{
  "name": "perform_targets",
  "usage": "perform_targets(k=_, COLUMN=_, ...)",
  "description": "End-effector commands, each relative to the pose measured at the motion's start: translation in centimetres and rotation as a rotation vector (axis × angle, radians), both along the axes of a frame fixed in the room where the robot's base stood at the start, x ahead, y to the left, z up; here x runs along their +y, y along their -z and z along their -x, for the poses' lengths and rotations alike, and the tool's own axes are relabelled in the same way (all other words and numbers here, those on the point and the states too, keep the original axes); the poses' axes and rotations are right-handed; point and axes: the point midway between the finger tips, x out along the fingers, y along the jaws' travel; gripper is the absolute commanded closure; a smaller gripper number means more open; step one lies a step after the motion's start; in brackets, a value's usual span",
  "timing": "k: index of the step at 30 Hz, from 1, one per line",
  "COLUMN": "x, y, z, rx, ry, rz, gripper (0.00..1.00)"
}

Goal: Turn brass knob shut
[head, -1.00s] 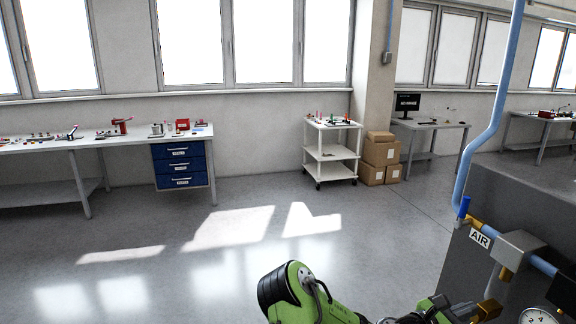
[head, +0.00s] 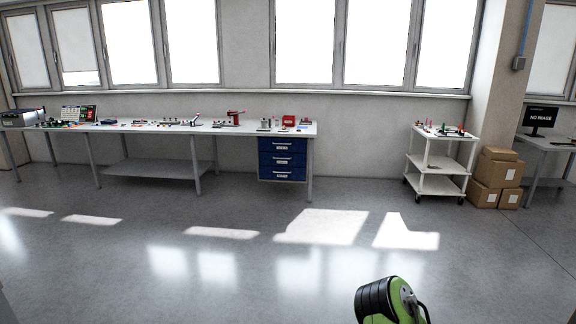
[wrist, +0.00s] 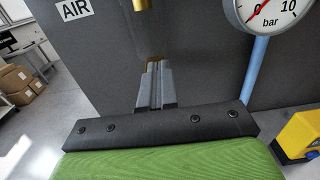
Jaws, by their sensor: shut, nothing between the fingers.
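A brass piece (wrist: 142,4) is cut off by the top edge of the wrist view, in front of the grey panel (wrist: 190,45). It may be the brass knob; too little shows to tell its shape or setting. My gripper (wrist: 154,68) points at the panel with its fingers together and empty. Its tips are a little below the brass piece and apart from it in the picture. The head view shows neither the knob nor my gripper.
A pressure gauge (wrist: 268,12), a blue pipe (wrist: 256,72) and a yellow object (wrist: 299,137) are right of my gripper. An AIR label (wrist: 74,9) is at left. The head view shows a workbench (head: 120,127), white cart (head: 437,165), boxes (head: 494,180) and open floor.

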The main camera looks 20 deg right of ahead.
Motion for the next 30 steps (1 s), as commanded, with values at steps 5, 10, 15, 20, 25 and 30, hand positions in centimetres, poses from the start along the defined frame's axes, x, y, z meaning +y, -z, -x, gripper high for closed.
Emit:
perform_targets(k=5, x=2.2, y=0.0, z=-1.0, rx=-0.001, ry=-0.002, rz=0.0, gripper=1.0)
perform_targets(k=10, x=4.3, y=0.1, z=-2.0, rx=-0.004, ry=-0.006, rz=-0.002, gripper=1.0)
perform_targets(k=15, x=5.1, y=0.2, z=-2.3, rx=-0.006, ry=-0.005, rz=-0.001, gripper=1.0)
perform_targets(k=20, x=5.0, y=0.2, z=-2.4, rx=-0.007, ry=-0.006, rz=-0.001, gripper=1.0)
perform_targets(k=25, x=5.0, y=0.3, z=-2.4, rx=-0.018, ry=-0.007, rz=0.003, gripper=1.0)
perform_targets(k=30, x=5.2, y=1.5, z=-2.8, rx=-0.289, ry=-0.012, rz=0.117, gripper=1.0)
